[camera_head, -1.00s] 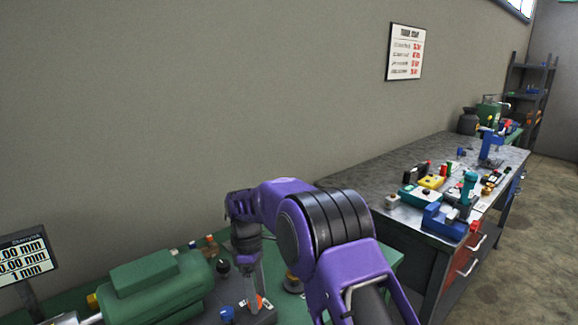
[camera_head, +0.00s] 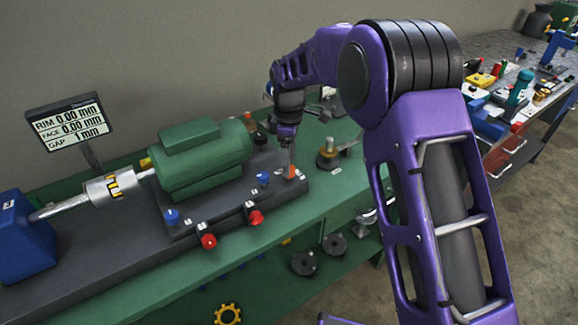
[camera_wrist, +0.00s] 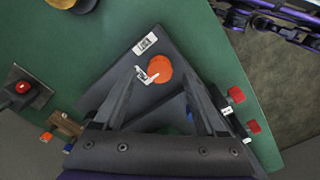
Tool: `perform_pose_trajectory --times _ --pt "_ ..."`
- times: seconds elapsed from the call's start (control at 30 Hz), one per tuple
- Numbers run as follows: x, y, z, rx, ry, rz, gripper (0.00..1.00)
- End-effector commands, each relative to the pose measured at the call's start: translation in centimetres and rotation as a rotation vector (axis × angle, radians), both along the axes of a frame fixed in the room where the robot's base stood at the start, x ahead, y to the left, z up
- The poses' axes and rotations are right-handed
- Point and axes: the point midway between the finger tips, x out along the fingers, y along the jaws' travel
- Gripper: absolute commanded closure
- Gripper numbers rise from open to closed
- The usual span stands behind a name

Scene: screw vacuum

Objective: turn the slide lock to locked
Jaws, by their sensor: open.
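The slide lock appears to be an orange-red knob (camera_wrist: 159,68) with a white pointer-like mark at its left side, on a dark plate. A white label (camera_wrist: 145,43) sits just above it in the wrist view. The lock also shows as a small orange-red piece (camera_head: 292,172) at the right end of the dark base in the head view. My gripper (camera_wrist: 162,80) is open, its two fingers reaching toward either side of the knob. In the head view my gripper (camera_head: 288,142) is just above the lock. I cannot tell whether the fingers touch it. The label is unreadable.
A green motor (camera_head: 200,158) stands on the dark base (camera_head: 110,250), left of my gripper. Red knobs (camera_head: 208,241) and blue knobs (camera_head: 172,216) line the base. A display (camera_head: 70,124) stands behind. A round brass-and-dark part (camera_head: 327,158) stands right of the lock on the green bench.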

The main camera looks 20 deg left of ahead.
Motion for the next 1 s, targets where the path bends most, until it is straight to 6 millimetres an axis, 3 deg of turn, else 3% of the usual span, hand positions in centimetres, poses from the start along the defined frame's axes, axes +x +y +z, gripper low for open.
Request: perform_pose_trajectory --times 0.2,0.53,0.9,0.93,1.0 --pt "0.0 0.0 -2.1 0.0 0.0 0.0 0.27" --pt "0.0 0.0 -2.3 0.0 -0.001 0.0 0.28" --pt "0.0 0.0 -2.3 0.0 -0.001 0.0 0.95" --pt "0.0 0.0 -2.3 0.0 -0.001 0.0 1.0" --pt "0.0 0.0 -2.3 0.0 -0.001 0.0 1.0"
